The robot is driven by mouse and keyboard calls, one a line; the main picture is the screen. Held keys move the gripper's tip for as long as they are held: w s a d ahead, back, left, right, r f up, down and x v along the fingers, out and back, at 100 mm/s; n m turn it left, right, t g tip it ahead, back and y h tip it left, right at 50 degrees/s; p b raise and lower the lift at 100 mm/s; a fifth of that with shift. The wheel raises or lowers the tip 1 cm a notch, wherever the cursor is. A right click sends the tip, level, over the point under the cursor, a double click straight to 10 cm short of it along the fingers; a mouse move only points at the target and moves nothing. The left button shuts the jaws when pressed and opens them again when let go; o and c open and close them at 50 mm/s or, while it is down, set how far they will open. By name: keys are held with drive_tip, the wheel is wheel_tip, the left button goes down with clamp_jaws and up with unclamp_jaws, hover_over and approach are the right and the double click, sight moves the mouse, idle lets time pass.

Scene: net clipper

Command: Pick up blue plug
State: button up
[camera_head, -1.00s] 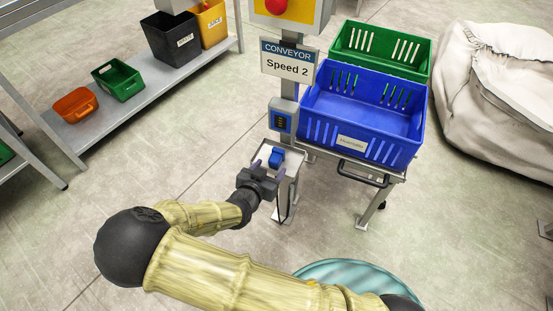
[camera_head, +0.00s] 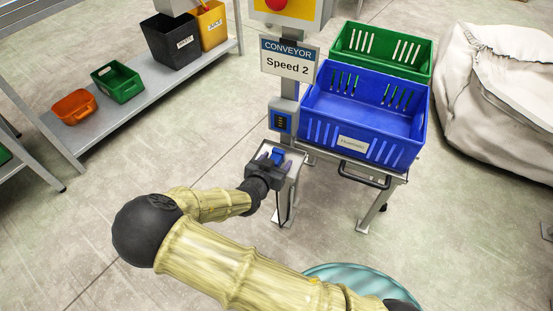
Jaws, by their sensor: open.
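The blue plug (camera_head: 277,155) sits on a small grey stand (camera_head: 296,161) below the conveyor control post. My gripper (camera_head: 274,161) is open at the plug, with one finger on the plug's left and one on its right. The gripper body hides the near part of the plug. I cannot tell whether the fingers touch it.
A blue socket box (camera_head: 282,117) is on the post above the stand. A blue crate (camera_head: 322,106) and a green crate (camera_head: 420,70) stand on a cart to the right. A shelf (camera_head: 140,100) with bins is at left. Open floor lies between.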

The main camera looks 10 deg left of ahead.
sight(277, 153)
drive_tip(key=shift+c, duration=0.2)
drive_tip(key=c, duration=1.1)
drive_tip(key=shift+o, duration=0.2)
drive_tip(key=shift+r, duration=0.55)
drive_tip(key=shift+s+a+r+p, duration=0.1)
drive_tip(key=shift+s+r+p, duration=0.15)
drive_tip(key=shift+r+p, duration=0.3)
drive_tip(key=shift+s+a+r+p, duration=0.1)
drive_tip(key=shift+s+r+p, duration=0.2)
drive_tip(key=shift+r, duration=0.4)
drive_tip(key=s+a+p, duration=0.2)
drive_tip(key=s+p, duration=0.1)
drive_tip(key=s, duration=1.3)
drive_tip(key=shift+s+a, duration=0.3)
drive_tip(key=shift+s, duration=0.05)
drive_tip(key=shift+f, duration=0.1)
